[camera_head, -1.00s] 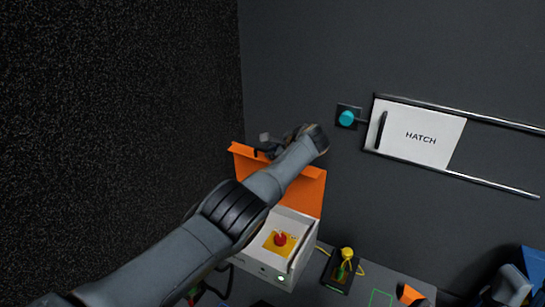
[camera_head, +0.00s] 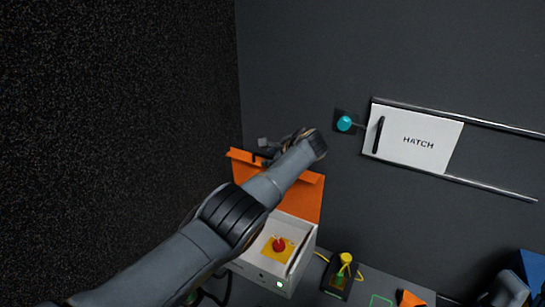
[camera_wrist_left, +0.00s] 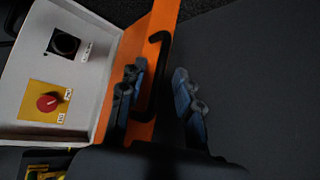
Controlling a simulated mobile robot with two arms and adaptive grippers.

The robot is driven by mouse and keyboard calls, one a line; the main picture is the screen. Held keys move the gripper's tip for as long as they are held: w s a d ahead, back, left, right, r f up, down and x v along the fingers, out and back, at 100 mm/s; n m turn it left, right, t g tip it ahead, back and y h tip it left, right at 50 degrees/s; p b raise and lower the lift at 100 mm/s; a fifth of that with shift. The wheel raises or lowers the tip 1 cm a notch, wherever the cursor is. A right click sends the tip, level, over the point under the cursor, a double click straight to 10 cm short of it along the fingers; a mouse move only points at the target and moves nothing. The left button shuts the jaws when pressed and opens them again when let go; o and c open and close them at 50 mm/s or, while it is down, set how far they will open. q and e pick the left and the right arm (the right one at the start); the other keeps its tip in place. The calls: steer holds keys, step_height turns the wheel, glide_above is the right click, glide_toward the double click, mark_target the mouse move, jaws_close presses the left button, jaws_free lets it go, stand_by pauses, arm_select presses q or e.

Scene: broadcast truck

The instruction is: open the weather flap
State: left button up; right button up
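The orange weather flap (camera_head: 305,196) stands raised behind the top of a white box (camera_head: 257,270), in front of the dark wall. The box's inside is exposed, with a red knob (camera_head: 279,244) on a yellow plate. In the left wrist view, the flap (camera_wrist_left: 160,25) carries a black bar handle (camera_wrist_left: 158,75). My left gripper (camera_head: 264,148) is at the flap's upper edge, partly hidden by my wrist. In the left wrist view the gripper (camera_wrist_left: 158,100) is open, one finger over the orange face and one beyond its edge, with the handle between them; contact is unclear.
A white hatch panel (camera_head: 415,140) on rails and a teal knob (camera_head: 344,123) are on the wall to the right. A black device with a yellow top (camera_head: 345,260) stands right of the box. A grey part, possibly my right gripper (camera_head: 510,288), shows at bottom right.

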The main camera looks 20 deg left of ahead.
arm_select(q)
steer(key=v, duration=1.2)
steer(key=shift+f, duration=0.1)
